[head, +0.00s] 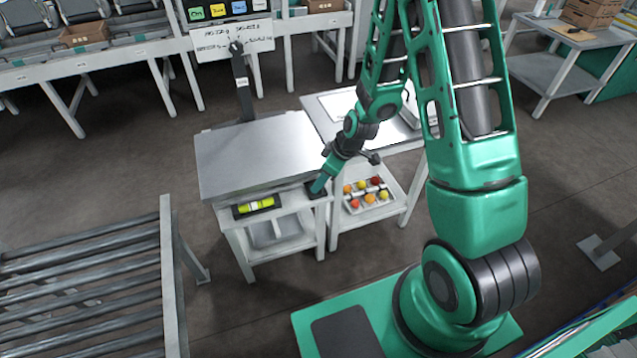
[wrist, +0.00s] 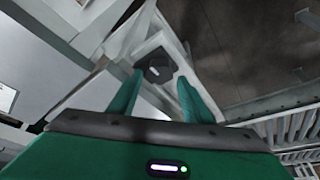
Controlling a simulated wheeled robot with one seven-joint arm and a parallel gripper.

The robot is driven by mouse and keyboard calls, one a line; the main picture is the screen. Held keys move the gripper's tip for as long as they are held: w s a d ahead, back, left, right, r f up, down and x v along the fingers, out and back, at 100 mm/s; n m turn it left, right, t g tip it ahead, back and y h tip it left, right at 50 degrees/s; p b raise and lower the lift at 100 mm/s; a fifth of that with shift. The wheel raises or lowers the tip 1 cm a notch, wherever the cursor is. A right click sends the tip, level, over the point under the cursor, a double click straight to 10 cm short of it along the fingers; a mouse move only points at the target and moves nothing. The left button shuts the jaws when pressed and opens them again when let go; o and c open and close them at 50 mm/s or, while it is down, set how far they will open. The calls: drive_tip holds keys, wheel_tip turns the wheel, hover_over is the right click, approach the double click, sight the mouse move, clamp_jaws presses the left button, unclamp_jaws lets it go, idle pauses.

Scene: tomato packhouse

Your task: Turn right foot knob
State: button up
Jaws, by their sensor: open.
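A bench scale with a flat steel platform (head: 262,155) stands on a white table. The right foot knob is a dark lobed knob with a pale mark on top (wrist: 157,68); in the wrist view it sits between the tips of my gripper (wrist: 160,80). The fingers are open, one on each side of the knob, and I cannot tell whether they touch it. In the head view my gripper (head: 318,187) points down at the scale's front right corner, largely hiding the knob. A yellow-green spirit level (head: 256,205) shows at the scale's front.
A grey bin (head: 274,232) is under the scale's table. A roller conveyor (head: 90,275) stands at the left. The floor in front of the scale is bare.

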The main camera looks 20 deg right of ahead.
drive_tip(key=shift+x, duration=1.5)
drive_tip(key=shift+c, duration=0.4)
drive_tip(key=c, duration=0.7)
drive_tip(key=shift+d, duration=0.1)
drive_tip(key=shift+m, duration=0.3)
drive_tip(key=m, duration=0.2)
drive_tip(key=m+t+h, duration=0.1)
drive_tip(key=m, duration=0.1)
drive_tip(key=shift+a+h, duration=0.25)
drive_tip(key=shift+h, duration=0.05)
drive_tip(key=shift+a+m+h, duration=0.15)
drive_tip(key=shift+m+h, duration=0.55)
drive_tip(key=shift+m, duration=1.3)
